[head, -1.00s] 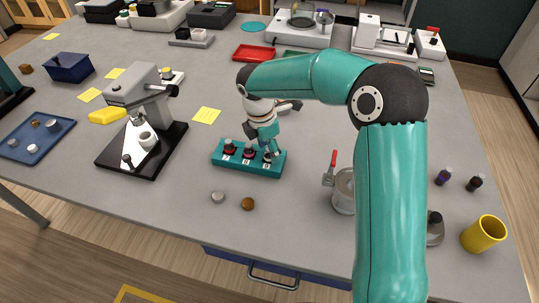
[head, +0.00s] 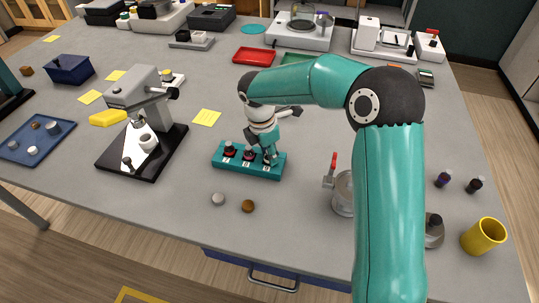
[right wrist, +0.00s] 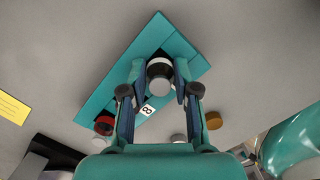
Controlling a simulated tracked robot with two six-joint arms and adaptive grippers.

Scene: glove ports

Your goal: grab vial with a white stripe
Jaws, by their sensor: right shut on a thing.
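A teal rack (head: 225,164) stands on the grey table and also shows in the right wrist view (right wrist: 100,104). Two dark vials with some red, the left vial (head: 230,149) and the middle vial (head: 248,154), stand in it. My right gripper (head: 269,157) is down at the rack's right end. In the right wrist view its fingers (right wrist: 160,78) are shut on a vial with a pale grey top and a white band (right wrist: 159,68). The vial is still at the rack; whether its base is seated is hidden. My left gripper is not in view.
A microscope (head: 148,115) stands left of the rack. A grey cap (head: 218,199) and a brown cap (head: 248,206) lie in front. A red-handled metal vessel (head: 343,192) and a yellow cup (head: 483,236) are to the right. A yellow note (head: 207,117) lies behind the rack.

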